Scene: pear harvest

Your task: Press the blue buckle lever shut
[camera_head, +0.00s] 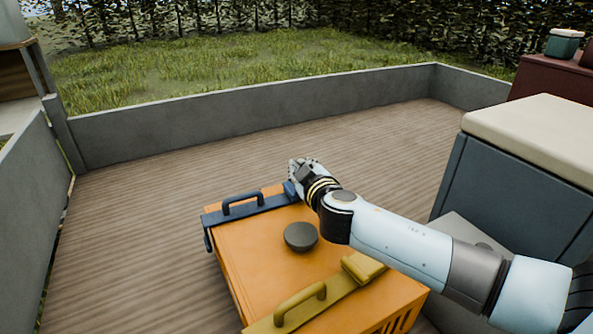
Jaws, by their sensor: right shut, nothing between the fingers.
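An orange case (250,255) stands on the deck at the lower middle. A dark blue strap (262,205) with an arched blue handle (241,198) crosses its far end. The blue strap's right end, at the case's far right corner, is partly hidden behind my right gripper (299,170). That gripper is shut and empty, close to this end; I cannot tell if it touches. I cannot make out clearly whether the blue buckle lever is up or down. My left gripper is not in view.
A yellow strap with a handle (301,300) and a yellow end block (362,267) crosses the case's near part. A dark round knob (300,236) sits between the straps. A dark cabinet (510,185) stands right. The deck (140,235) left is clear, bounded by low grey walls (250,108).

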